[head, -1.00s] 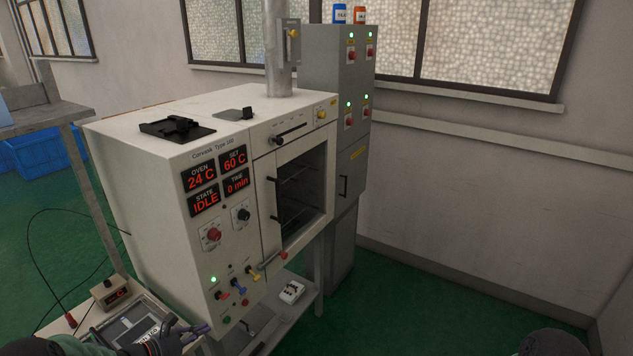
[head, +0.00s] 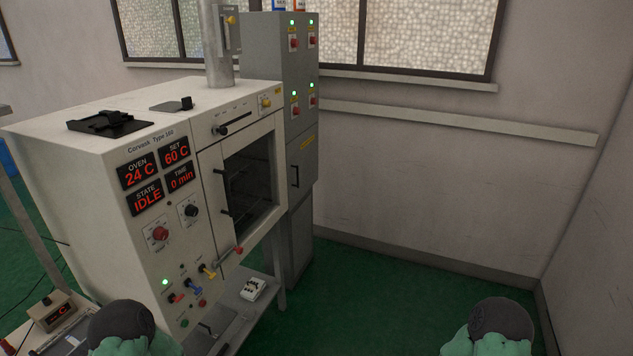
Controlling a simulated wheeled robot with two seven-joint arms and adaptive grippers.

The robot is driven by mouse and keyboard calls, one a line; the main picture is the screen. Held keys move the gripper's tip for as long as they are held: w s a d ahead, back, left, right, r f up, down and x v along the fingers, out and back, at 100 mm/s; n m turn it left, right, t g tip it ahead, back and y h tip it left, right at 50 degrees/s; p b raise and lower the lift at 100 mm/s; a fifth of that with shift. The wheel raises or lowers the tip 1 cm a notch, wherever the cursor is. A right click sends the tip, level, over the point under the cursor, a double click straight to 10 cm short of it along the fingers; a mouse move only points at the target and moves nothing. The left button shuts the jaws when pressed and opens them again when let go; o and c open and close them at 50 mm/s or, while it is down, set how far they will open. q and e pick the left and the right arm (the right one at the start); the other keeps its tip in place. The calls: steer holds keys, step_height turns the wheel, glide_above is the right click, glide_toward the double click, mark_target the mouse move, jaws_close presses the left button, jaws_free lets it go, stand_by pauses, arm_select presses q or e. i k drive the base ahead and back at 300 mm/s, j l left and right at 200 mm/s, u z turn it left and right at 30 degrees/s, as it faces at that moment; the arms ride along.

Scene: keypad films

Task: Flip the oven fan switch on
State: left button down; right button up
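The white oven (head: 75,170) stands at the left, its control panel facing me. Its displays (head: 157,175) read OVEN 24 C, SET 60 C, STATE IDLE and TIME 0 min. Low on the panel are three coloured toggle switches: red (head: 176,297), blue (head: 195,288) and yellow (head: 208,272). A green lamp (head: 165,282) is lit above the red one; the lamps by the other two look dark. Their labels are too small to read, so I cannot tell which is the fan switch. Neither gripper is in view; only parts of my arms show at the bottom edge.
A grey cabinet (head: 277,80) with red switches and lit green lamps stands behind the oven. A shelf below holds a small white device (head: 253,289). The green floor (head: 370,295) at right is clear.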

mark_target(198, 290)
steer(key=l+u, duration=0.2)
steer(key=u, duration=0.2)
steer(key=i+l+u, duration=0.1)
steer(key=u, duration=0.3)
steer(key=l+u, duration=0.45)
steer(key=j, duration=0.1)
